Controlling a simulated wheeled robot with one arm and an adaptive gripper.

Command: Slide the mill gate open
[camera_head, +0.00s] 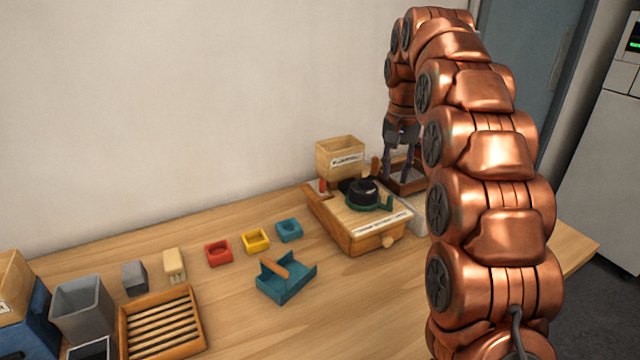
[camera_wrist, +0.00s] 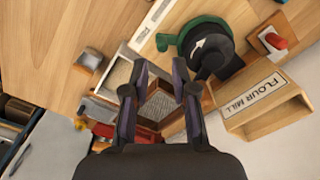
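The flour mill (camera_head: 345,235) is a wooden unit at the back right of the table. Its labelled hopper (camera_head: 340,160) also shows in the wrist view (camera_wrist: 262,108). A black rotor with a white arrow (camera_wrist: 208,45) sits in a green ring. A red knob (camera_wrist: 274,40) stands on a pale plate beside the hopper; it also shows in the head view (camera_head: 323,185). I cannot tell for sure which part is the gate.
A teal tray with a wooden handle (camera_head: 290,284), red, yellow and blue cups, a slatted wooden rack (camera_head: 125,340) and grey bins stand to the left.

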